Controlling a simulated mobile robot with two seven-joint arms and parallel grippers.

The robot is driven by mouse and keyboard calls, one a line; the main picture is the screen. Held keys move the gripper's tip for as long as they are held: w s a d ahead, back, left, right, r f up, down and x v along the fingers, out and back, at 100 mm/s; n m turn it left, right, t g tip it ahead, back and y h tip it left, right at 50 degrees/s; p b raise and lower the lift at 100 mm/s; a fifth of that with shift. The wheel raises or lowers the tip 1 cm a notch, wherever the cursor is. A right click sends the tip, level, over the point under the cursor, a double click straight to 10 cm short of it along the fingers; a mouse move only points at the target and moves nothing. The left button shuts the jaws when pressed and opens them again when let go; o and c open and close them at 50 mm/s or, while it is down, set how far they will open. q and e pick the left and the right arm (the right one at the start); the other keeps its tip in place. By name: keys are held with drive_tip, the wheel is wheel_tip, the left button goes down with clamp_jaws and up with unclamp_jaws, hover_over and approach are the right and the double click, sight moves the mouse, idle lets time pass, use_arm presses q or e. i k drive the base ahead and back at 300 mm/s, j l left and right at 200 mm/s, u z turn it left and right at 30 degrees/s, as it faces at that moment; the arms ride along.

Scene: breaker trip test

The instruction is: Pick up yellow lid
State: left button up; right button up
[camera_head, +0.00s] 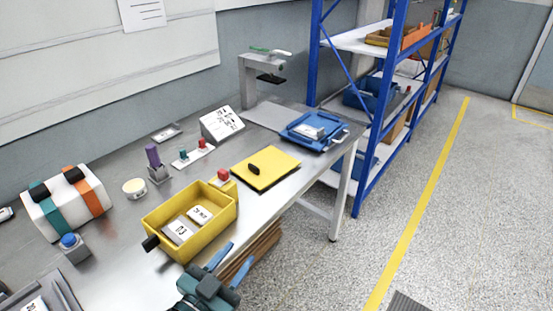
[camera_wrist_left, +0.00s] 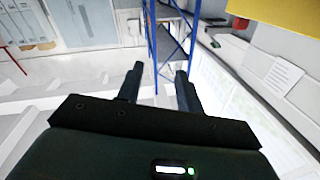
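The yellow lid (camera_head: 281,167) lies flat on the steel table, with a short black handle (camera_head: 254,169) on its top. An open yellow box (camera_head: 187,249) stands to its left and nearer, with labelled pale blocks inside. My left gripper (camera_head: 240,253) is in front of the box at the near table edge, apart from the lid. Its two fingers stand apart with nothing between them, also in the left wrist view (camera_wrist_left: 159,74). A yellow surface (camera_wrist_left: 285,14) fills that view's top right corner; I cannot tell whether it is lid or box. My right gripper is not in view.
A red button on a yellow base (camera_head: 223,178) stands between box and lid. A blue tray (camera_head: 336,146) lies beyond the lid, and a sign with numbers (camera_head: 221,124) stands behind. A blue shelf rack (camera_head: 369,152) is at the right.

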sight(264, 168)
drive_tip(key=i+l, duration=1.1)
drive_tip(key=l, duration=0.15)
drive_tip(key=u, duration=0.05)
